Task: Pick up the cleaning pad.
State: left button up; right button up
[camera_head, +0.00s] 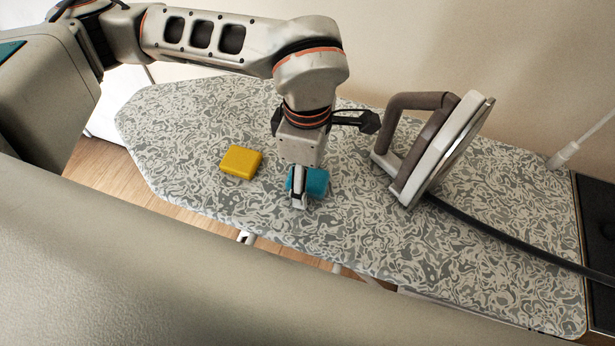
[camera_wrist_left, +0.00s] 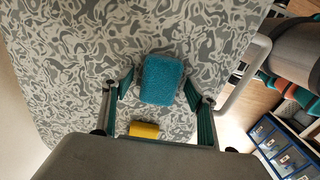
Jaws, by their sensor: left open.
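The blue cleaning pad (camera_head: 317,182) lies on the patterned ironing board under my left gripper (camera_head: 299,188). One finger of the gripper hides part of the pad in the head view. In the left wrist view the blue pad (camera_wrist_left: 161,80) lies between the two spread fingers of the left gripper (camera_wrist_left: 159,92), with a gap on each side. The gripper is open and holds nothing. I cannot tell how far above the board the fingertips are. My right gripper is not in view.
A yellow block (camera_head: 241,161) lies left of the blue pad; it also shows in the left wrist view (camera_wrist_left: 144,130). An iron (camera_head: 433,147) stands on the board to the right, its dark cord running right. The board's near edge is close to the pad.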

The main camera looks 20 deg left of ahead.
pick_arm(q)
jog(key=c, duration=0.9)
jog(key=shift+c, duration=0.2)
notch_tip(320, 180, up, 20)
jog(key=shift+o, duration=0.2)
